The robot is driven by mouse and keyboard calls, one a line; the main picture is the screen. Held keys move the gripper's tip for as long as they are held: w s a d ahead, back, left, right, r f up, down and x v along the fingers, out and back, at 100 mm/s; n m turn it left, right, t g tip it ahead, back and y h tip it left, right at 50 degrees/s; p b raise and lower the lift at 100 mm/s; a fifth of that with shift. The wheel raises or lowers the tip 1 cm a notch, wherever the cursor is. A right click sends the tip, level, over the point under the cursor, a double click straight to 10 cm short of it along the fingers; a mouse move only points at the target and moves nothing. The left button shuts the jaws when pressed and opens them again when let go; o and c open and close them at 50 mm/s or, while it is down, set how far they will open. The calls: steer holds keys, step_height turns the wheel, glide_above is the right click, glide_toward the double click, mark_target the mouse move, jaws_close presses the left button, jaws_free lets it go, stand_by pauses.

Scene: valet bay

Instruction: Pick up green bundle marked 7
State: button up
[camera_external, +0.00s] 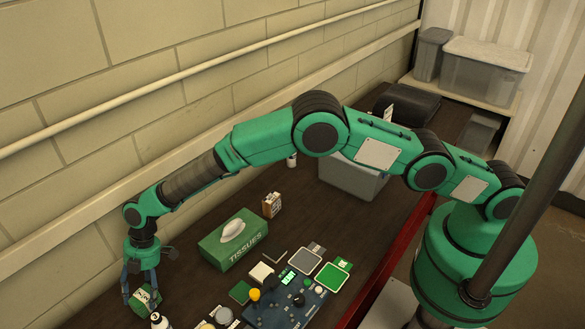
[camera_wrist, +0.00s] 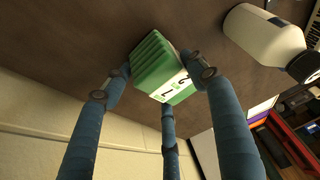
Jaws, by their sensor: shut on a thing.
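The green bundle (camera_external: 141,305) is at the lower left of the external view, with a white label on it. In the wrist view the green bundle (camera_wrist: 153,62) shows stacked green layers and a white label with a dark 7 and another mark. My gripper (camera_external: 140,288) has its blue fingers closed around it. In the wrist view my gripper (camera_wrist: 160,85) has fingertips against both sides of the bundle, and a third finger comes up from below. I cannot tell whether the bundle touches the table.
A white bottle (camera_wrist: 262,36) stands close beside the bundle; it also shows in the external view (camera_external: 160,322). A green tissue box (camera_external: 226,246), a small brown box (camera_external: 272,205), and a dark control panel (camera_external: 280,303) are on the dark table. The wall runs along the left.

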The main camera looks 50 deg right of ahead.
mark_target(140, 295)
steer(key=shift+r, duration=0.2)
steer(key=shift+r, duration=1.4)
steer(key=shift+s+d+r, duration=0.1)
steer(key=shift+s+r, duration=0.05)
steer(key=shift+r, duration=0.1)
steer(key=s+d, duration=0.3)
steer(key=s+d+r, duration=0.1)
steer(key=s+d, duration=0.3)
steer(key=s+d+b, duration=0.1)
steer(key=s+d, duration=0.3)
steer(key=shift+r, duration=0.15)
steer(key=shift+r, duration=0.1)
